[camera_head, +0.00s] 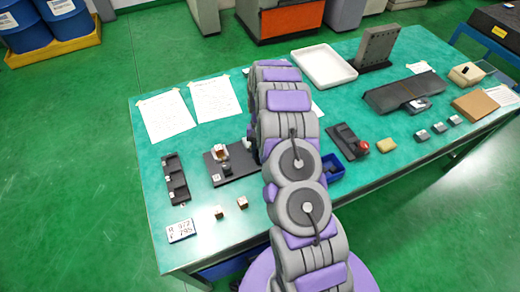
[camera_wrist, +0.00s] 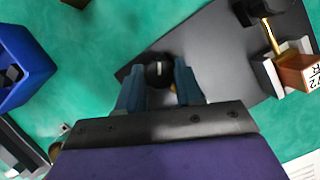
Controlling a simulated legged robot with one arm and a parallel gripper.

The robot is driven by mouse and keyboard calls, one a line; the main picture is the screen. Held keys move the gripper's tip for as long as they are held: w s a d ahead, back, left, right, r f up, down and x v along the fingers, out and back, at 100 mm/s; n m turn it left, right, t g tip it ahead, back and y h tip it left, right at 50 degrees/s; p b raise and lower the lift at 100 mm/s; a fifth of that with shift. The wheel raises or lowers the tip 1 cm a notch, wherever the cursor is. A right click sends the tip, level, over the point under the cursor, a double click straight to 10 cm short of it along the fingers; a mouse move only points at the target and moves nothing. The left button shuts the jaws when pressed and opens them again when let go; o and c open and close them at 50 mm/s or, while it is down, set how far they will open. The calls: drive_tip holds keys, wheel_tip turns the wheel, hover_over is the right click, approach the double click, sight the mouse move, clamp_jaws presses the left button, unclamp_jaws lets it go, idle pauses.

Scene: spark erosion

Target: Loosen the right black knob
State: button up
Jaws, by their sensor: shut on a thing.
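The dark fixture plate (camera_head: 237,166) lies on the green table, left of my arm in the head view. It also shows in the wrist view (camera_wrist: 222,58). My gripper (camera_wrist: 159,82) has its two blue-grey fingers on either side of a round black knob (camera_wrist: 158,70) with a pale line on top, near the plate's edge. It is shut on this knob. In the head view my arm hides the gripper tips and this knob. Part of another dark knob-like piece (camera_wrist: 262,6) shows at the top of the wrist view, beside a brass-coloured bar.
A copper-coloured marked block (camera_wrist: 298,68) sits on the plate near the bar. A blue bin (camera_head: 331,168) stands right of my arm. A dark slotted rack (camera_head: 174,180) and small blocks (camera_head: 219,213) lie to the left. White sheets (camera_head: 166,116) lie behind.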

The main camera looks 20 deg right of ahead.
drive_tip(key=n+h+p, duration=0.1)
drive_tip(key=n, duration=0.2)
drive_tip(key=n+h+p, duration=0.1)
drive_tip(key=n, duration=0.2)
drive_tip(key=shift+w+a+n+h, duration=0.1)
drive_tip(key=shift+a+n+h, duration=0.05)
drive_tip(key=shift+n+h, duration=0.2)
drive_tip(key=shift+n, duration=0.25)
drive_tip(key=o, duration=1)
drive_tip(key=shift+o, duration=0.2)
drive_tip(key=p+v, duration=0.1)
drive_tip(key=v, duration=1.6)
drive_tip(key=shift+w+p, duration=0.2)
drive_tip(key=shift+p, duration=0.15)
drive_tip(key=shift+r, duration=0.1)
